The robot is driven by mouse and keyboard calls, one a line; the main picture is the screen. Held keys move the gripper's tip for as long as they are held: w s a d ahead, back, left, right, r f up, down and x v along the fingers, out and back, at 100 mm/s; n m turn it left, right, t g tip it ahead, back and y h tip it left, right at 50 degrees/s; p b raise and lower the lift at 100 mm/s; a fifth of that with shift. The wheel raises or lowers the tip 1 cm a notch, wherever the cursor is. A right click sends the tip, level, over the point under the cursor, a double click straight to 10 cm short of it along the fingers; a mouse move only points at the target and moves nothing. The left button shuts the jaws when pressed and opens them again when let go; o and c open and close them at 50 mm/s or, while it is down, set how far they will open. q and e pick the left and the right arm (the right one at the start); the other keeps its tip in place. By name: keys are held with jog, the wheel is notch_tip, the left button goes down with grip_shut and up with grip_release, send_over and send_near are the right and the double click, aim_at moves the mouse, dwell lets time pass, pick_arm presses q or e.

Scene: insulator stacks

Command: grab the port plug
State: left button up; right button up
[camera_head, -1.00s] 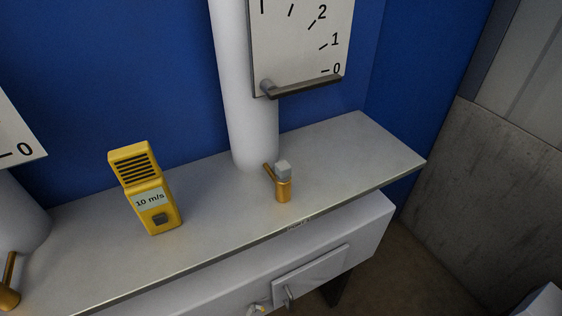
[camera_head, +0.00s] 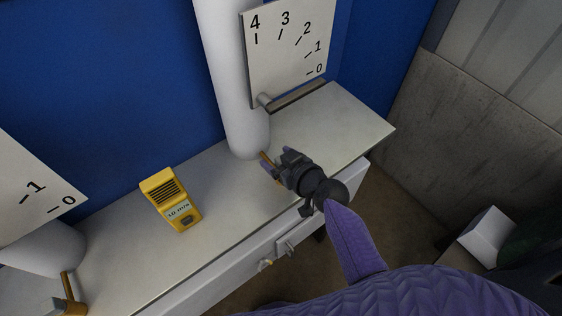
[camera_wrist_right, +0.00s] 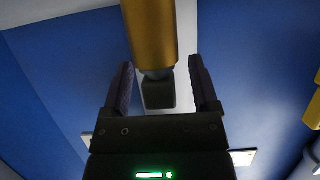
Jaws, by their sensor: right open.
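My right gripper (camera_head: 276,163) is open at the brass port by the right white pipe (camera_head: 232,80). In the right wrist view, my right gripper (camera_wrist_right: 162,62) has one finger on each side of a dark grey block-shaped plug (camera_wrist_right: 159,92), with visible gaps. The plug sits at the end of a brass fitting (camera_wrist_right: 150,35). In the head view the gripper hides this plug, and only a bit of the brass tube (camera_head: 264,158) shows. My left gripper is not in view.
A yellow wind meter (camera_head: 172,200) stands on the light grey shelf (camera_head: 130,255), left of my right gripper. White scale boards (camera_head: 290,55) and (camera_head: 28,190) hang by the pipes. A cabinet with a handle (camera_head: 283,247) is below the shelf. A white box (camera_head: 487,236) is at right.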

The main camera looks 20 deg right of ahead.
jog(key=shift+w+a+f, duration=0.15)
jog(key=shift+w, duration=0.2)
grip_shut()
